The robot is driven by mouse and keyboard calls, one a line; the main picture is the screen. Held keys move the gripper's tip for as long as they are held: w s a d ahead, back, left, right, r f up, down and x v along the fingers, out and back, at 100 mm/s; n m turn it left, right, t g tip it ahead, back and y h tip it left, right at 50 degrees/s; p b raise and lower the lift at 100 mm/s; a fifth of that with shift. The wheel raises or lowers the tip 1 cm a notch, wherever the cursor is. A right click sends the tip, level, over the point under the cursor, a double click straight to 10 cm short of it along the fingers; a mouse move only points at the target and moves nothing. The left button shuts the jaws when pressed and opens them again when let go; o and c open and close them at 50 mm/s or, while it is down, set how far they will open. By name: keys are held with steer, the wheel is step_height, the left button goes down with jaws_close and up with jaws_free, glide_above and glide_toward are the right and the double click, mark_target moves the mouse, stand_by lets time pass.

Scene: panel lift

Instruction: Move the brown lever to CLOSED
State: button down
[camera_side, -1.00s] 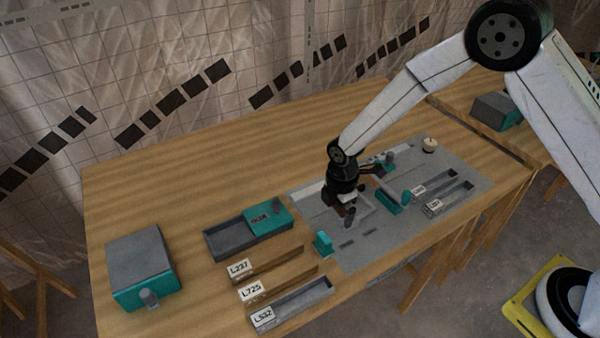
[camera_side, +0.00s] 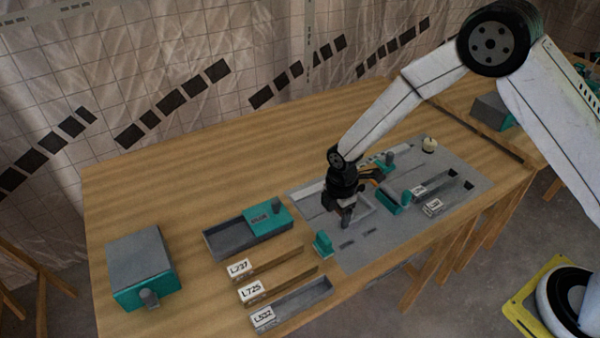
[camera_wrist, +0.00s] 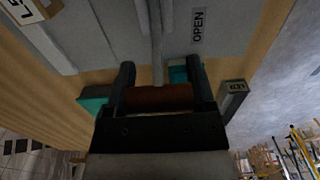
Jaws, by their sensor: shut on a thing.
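In the wrist view, the brown lever (camera_wrist: 160,97) lies across between the two dark fingers of my gripper (camera_wrist: 159,85). My gripper is shut on it. A thin grey rod runs from the lever up the picture over a grey panel. A label reading OPEN (camera_wrist: 197,25) is on the panel, right of the rod. No CLOSED label can be read. In the side view, my gripper (camera_side: 345,215) points down low over the grey panel (camera_side: 375,243). The lever cannot be told apart there, as my gripper covers that spot.
Teal blocks stand close on the panel, one left (camera_side: 323,243) and one right (camera_side: 393,201) of my gripper. A cream knob (camera_side: 429,145) is at the back. Labelled slots, a teal-lidded tray (camera_side: 226,241) and a grey box (camera_side: 140,266) lie left. The table's back left is clear.

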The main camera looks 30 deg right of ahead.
steer(key=shift+d+r+y, duration=0.2)
steer(key=shift+d+y, duration=0.05)
steer(key=shift+y, duration=0.15)
steer(key=shift+d+r+y, duration=0.2)
steer(key=shift+d+y, duration=0.3)
steer(key=shift+y, duration=0.4)
steer(key=shift+d+r+y, duration=0.15)
steer(key=shift+d+y, duration=0.3)
steer(key=shift+y, duration=0.45)
steer(key=shift+d+r+y, duration=0.1)
steer(key=shift+d+y, duration=0.65)
steer(key=shift+y, duration=0.45)
steer(key=shift+d+y, duration=0.85)
steer(key=shift+y, duration=0.65)
jaws_free()
